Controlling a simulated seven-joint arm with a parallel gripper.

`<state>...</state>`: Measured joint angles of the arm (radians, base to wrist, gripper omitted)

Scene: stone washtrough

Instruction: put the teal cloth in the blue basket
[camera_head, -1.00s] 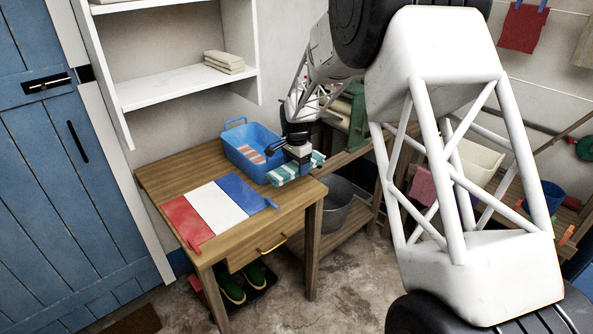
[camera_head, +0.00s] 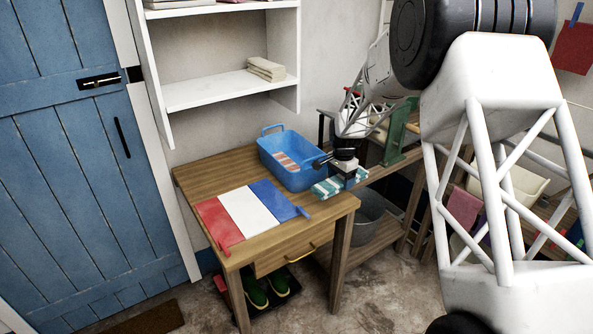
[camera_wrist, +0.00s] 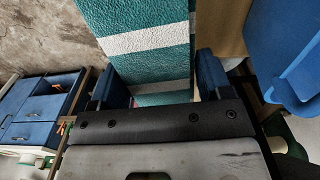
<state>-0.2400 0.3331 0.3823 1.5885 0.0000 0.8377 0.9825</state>
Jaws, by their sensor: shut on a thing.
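The teal cloth (camera_head: 326,187), with white stripes, is in my gripper (camera_head: 347,178) beside the front right side of the blue basket (camera_head: 304,181). My gripper is shut on it; in the wrist view the cloth (camera_wrist: 150,70) runs between the two blue fingers (camera_wrist: 156,88) and out past them. The cloth is outside the basket, near the table's right edge. How high it is over the table I cannot tell. The basket, with a raised handle at its far end, stands on the table; part of it shows at the right of the wrist view (camera_wrist: 272,45).
A red-and-white striped cloth (camera_head: 285,161) lies in the basket. A red, white and blue cloth (camera_head: 247,209) lies flat on the wooden table (camera_head: 208,172). A white shelf (camera_head: 215,90) is above and behind. A metal tub (camera_head: 368,224) stands to the right below table height.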

